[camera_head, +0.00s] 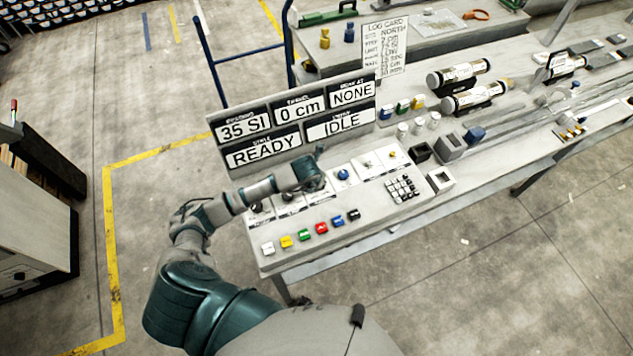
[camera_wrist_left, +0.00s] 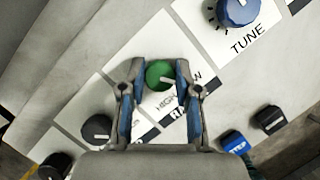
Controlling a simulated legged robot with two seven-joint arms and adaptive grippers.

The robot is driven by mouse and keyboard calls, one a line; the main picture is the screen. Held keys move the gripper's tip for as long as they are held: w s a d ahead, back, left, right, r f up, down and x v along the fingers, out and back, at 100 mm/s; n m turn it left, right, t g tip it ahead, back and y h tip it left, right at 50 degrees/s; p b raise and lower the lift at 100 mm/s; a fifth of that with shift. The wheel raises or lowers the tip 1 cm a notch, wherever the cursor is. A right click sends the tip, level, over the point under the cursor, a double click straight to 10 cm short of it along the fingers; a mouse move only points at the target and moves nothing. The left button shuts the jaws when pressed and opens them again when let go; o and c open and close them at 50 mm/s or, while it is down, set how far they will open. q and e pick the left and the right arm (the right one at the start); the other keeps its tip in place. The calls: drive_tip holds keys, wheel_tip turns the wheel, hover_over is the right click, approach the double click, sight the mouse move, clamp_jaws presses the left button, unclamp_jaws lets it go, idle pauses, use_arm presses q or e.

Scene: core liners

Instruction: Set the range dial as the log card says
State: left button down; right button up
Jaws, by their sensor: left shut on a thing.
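The range dial (camera_wrist_left: 158,73) has a green top with a white pointer mark toward its right side in the left wrist view. Part of "HIGH", a "W" and "RA" show on the plate around it. My left gripper (camera_wrist_left: 160,76) is shut on this dial, one finger on each side. In the head view the left gripper (camera_head: 312,180) is over the console and hides the dial. The log card (camera_head: 385,47) stands behind the display board; it is headed "LOG CARD NORTH", and its smaller lines are hard to read. My right gripper is not in view.
The display board (camera_head: 290,126) reads "35 SI", "0 cm", "NONE", "READY" and "IDLE". A blue TUNE dial (camera_wrist_left: 238,12) and a black dial (camera_wrist_left: 97,128) flank the range dial. Several coloured buttons (camera_head: 321,228) line the console's front; a keypad (camera_head: 402,188) lies to the right.

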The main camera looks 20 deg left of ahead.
use_arm(q)
drive_tip(key=shift+s+f, duration=0.25)
drive_tip(key=shift+f, duration=0.1)
drive_tip(key=c, duration=0.8)
unclamp_jaws()
drive_tip(key=shift+r, duration=0.2)
drive_tip(key=shift+w, duration=0.1)
drive_tip(key=shift+r, duration=0.25)
drive_tip(key=v, duration=1.1)
drive_tip(key=shift+a+r, duration=0.15)
drive_tip(key=shift+r, duration=0.05)
